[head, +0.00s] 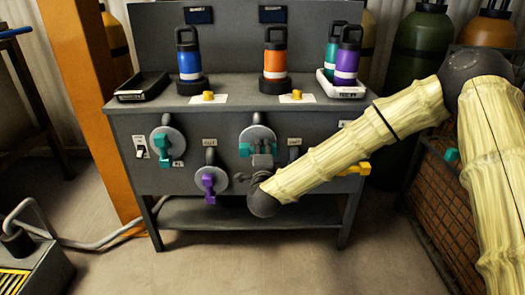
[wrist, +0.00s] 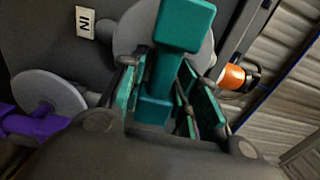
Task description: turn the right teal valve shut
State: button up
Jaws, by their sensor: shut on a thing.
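The right teal valve (head: 245,149) is on the bench's front panel, with a round grey plate behind it; my gripper hides most of its handle in the head view. In the wrist view, the teal handle (wrist: 165,70) stands between my teal-padded fingers, with the grey plate behind it. My gripper (head: 260,160) is shut on this handle, and it also shows in the wrist view (wrist: 160,95). The left teal valve (head: 163,146) sits apart on the same panel. How far the right valve is turned cannot be told.
A purple valve (head: 209,183) is below and left of my gripper. A yellow handle (head: 356,169) shows beside my arm. Bottles, including an orange one (head: 275,60), stand on the bench top (head: 235,92). An orange post (head: 85,100) stands left; a wire crate (head: 445,205) stands right.

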jog(key=shift+f, duration=0.1)
jog(key=o, duration=0.7)
jog(key=shift+o, duration=0.2)
jog(key=s, duration=1.2)
